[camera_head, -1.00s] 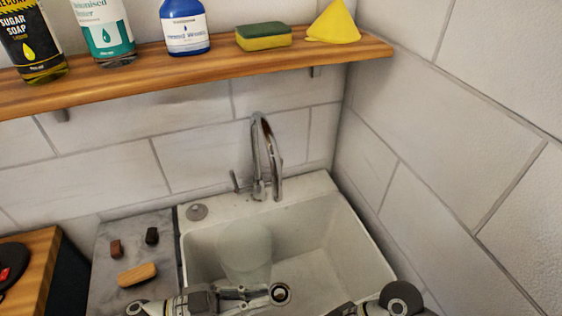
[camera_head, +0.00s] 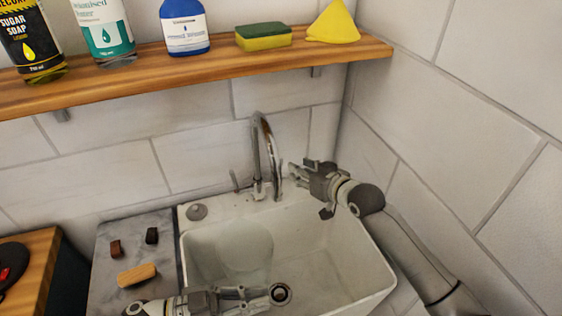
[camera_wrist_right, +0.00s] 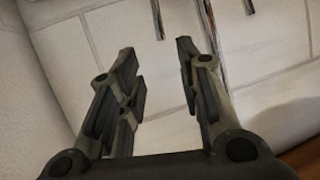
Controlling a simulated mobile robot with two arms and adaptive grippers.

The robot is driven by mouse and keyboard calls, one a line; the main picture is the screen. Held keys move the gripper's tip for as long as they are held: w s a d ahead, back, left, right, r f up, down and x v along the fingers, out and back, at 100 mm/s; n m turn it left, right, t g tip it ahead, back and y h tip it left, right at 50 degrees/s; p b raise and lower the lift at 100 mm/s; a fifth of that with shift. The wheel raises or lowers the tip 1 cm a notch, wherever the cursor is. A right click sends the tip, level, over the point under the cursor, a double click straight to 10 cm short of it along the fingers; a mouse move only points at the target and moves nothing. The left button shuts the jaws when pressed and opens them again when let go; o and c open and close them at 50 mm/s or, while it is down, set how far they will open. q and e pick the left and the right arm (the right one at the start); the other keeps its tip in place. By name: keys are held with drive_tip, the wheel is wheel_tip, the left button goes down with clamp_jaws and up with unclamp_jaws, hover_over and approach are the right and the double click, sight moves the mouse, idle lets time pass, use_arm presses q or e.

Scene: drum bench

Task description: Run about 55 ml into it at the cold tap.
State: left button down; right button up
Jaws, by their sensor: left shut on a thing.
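The chrome tap (camera_head: 266,150) stands at the sink's back rim, its spout arched forward. A thin lever (camera_head: 235,181) is left of the spout. A pale, see-through vessel (camera_head: 245,245) shows faintly inside the white sink (camera_head: 345,225). My left gripper (camera_head: 262,293) is at the vessel's lower end, low over the sink, and is shut on it; the contact is hard to make out. My right gripper (camera_head: 294,172) is just right of the tap, empty. In the right wrist view its fingers (camera_wrist_right: 155,70) are apart, with chrome tap parts (camera_wrist_right: 216,45) beyond them.
A tiled wall is close on the right. A wooden block (camera_head: 137,275) and two small dark blocks lie on the grey counter (camera_head: 110,300) at left.

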sight(282, 162)
drive_tip(key=x, duration=1.1)
drive_tip(key=shift+w+a+f, duration=0.1)
drive_tip(key=shift+a+f, duration=0.05)
drive_tip(key=shift+f, duration=0.05)
clamp_jaws()
